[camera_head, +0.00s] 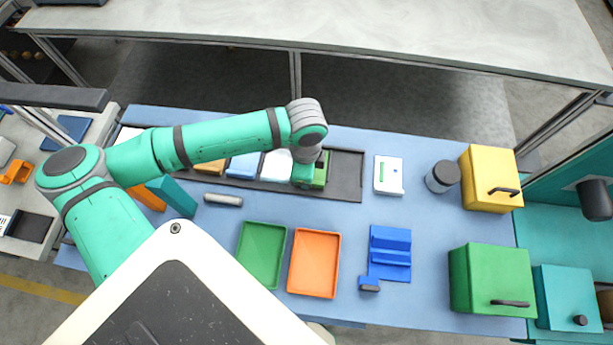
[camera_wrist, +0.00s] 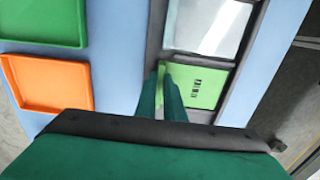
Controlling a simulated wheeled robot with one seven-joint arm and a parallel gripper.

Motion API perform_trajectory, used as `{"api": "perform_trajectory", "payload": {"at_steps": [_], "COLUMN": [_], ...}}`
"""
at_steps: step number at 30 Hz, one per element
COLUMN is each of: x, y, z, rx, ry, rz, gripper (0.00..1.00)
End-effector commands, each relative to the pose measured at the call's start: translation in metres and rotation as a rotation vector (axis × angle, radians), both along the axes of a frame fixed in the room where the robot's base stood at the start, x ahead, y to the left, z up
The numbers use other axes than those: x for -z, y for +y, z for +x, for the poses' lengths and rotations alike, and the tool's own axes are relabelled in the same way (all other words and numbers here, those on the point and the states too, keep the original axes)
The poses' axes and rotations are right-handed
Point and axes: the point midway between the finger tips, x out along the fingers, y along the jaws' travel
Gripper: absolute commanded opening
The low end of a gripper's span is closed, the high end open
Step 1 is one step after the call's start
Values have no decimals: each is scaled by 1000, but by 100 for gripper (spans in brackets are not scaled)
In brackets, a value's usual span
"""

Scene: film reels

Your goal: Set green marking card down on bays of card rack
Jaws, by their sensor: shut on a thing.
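The green marking card (camera_head: 321,172) lies at the right end of a row of cards in a long dark tray (camera_head: 347,165). In the wrist view the green card (camera_wrist: 205,86) has small black marks and sits beside a white card. My gripper (camera_head: 305,178) is over its left part, with the fingers (camera_wrist: 168,75) shut on its edge. The grip itself is partly hidden by the fingers. A blue stepped rack (camera_head: 390,238) with crosswise ridges stands on the table, right of the middle and away from my gripper. Its bays look empty.
A green tray (camera_head: 261,255) and an orange tray (camera_head: 314,263) lie left of the blue rack. A white plate (camera_head: 388,175), a dark-lidded jar (camera_head: 442,176), a yellow box (camera_head: 490,178) and a green box (camera_head: 490,280) stand to the right. Table between is clear.

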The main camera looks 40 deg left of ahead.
Motion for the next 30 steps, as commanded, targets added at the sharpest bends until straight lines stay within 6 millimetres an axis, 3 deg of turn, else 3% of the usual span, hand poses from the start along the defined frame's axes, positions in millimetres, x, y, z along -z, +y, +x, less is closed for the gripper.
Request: {"api": "perform_trajectory", "payload": {"at_steps": [3,4,6,19,30], "x": [3,3,3,-6,-75], "y": [0,0,0,1,-2], "z": [0,0,0,0,2], "rx": [0,0,0,-1,6], "ry": [0,0,1,1,-2], "rz": [0,0,1,2,2], "gripper": [0,13,27,27,27]}}
